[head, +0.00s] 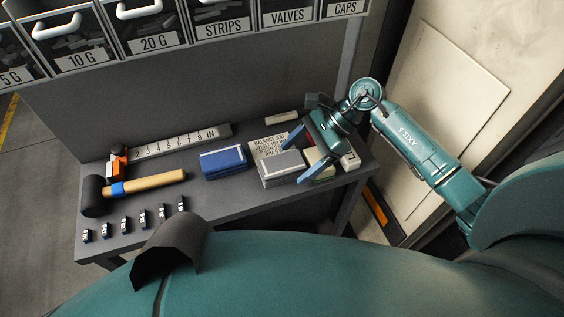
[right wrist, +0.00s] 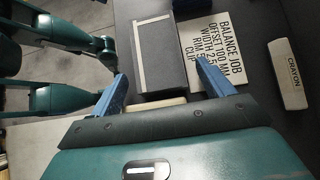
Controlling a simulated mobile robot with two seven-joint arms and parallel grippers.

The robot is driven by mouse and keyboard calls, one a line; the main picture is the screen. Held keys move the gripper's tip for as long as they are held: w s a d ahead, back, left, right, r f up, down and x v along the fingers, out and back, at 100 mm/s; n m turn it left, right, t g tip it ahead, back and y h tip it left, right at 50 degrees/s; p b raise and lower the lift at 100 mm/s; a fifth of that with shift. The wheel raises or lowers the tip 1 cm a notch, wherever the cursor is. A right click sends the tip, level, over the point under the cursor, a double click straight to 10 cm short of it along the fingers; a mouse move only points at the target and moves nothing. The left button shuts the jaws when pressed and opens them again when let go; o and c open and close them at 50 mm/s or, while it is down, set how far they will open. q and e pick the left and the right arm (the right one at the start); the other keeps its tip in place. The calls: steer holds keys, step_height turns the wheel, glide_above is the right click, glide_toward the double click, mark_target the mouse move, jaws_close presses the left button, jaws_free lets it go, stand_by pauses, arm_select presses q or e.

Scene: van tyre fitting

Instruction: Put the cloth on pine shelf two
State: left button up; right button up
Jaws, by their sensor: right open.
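No cloth that I can make out for certain is in view, and no pine shelf shows. A cream, flat-looking item (head: 323,172) lies on the bench partly under my right gripper; I cannot tell whether it is the cloth. Its cream edge also shows in the right wrist view (right wrist: 158,107). My right gripper (head: 306,155) is open and empty above the bench's right end. Its blue fingers also show in the right wrist view (right wrist: 162,73), spread over the near end of a grey box (head: 283,168). My left gripper is not in view.
The dark bench (head: 228,200) carries a blue box (head: 223,162), a printed card (head: 268,147), a crayon (head: 282,117), a steel rule (head: 180,141), a mallet (head: 145,184) and several small clips. Labelled bins (head: 150,25) hang above. A pale panel (head: 450,90) stands right.

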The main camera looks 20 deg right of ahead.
steer(key=shift+a+f, duration=0.3)
steer(key=shift+f, duration=0.05)
steer(key=c, duration=1.1)
